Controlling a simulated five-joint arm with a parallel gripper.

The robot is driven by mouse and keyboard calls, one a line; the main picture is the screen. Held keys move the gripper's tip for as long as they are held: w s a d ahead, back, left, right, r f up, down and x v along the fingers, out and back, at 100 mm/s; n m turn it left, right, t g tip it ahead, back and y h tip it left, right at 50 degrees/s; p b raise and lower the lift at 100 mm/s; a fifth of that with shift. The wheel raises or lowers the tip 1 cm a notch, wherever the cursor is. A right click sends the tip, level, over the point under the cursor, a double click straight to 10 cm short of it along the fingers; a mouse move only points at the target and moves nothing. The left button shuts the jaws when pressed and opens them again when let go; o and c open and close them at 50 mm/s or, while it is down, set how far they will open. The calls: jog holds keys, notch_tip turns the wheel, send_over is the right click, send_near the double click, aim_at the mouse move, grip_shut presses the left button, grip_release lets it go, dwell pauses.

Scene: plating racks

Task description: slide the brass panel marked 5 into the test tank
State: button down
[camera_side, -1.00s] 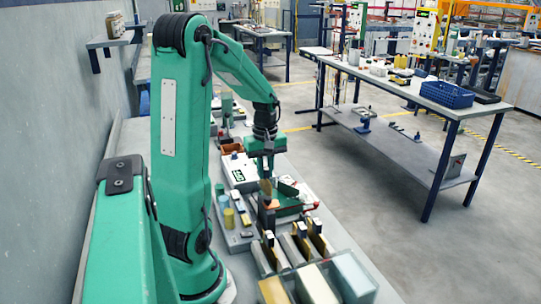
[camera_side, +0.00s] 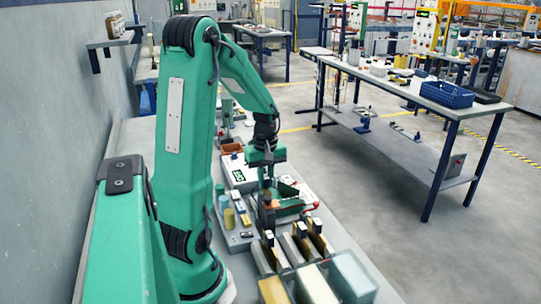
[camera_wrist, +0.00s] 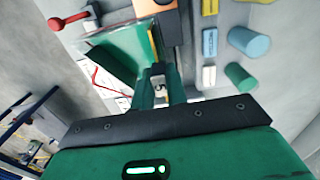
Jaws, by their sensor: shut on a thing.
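My gripper (camera_side: 267,178) points down over the middle of the bench, at the small station with green and clear walls. In the wrist view its green fingers (camera_wrist: 160,84) are shut on a small pale tab marked 5, the top of the panel marked 5 (camera_wrist: 159,87). The rest of that panel is mostly hidden below the fingers. A clear-walled, green-sided box (camera_wrist: 124,46), which looks like the test tank, lies right beside and beyond the fingers. I cannot tell how deep the panel sits in it.
Other panels with tabs stand in racks (camera_side: 293,250) nearer the side camera, with pale and yellow blocks in front. Several cylinders (camera_wrist: 249,40) and small blocks stand beside the station. A red-knobbed lever (camera_wrist: 58,22) sticks out on its other side.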

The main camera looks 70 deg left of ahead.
jog(key=shift+f, duration=0.5)
jog(key=shift+f, duration=0.2)
jog(key=c, duration=1.3)
grip_release()
jog(key=shift+r, duration=3.9)
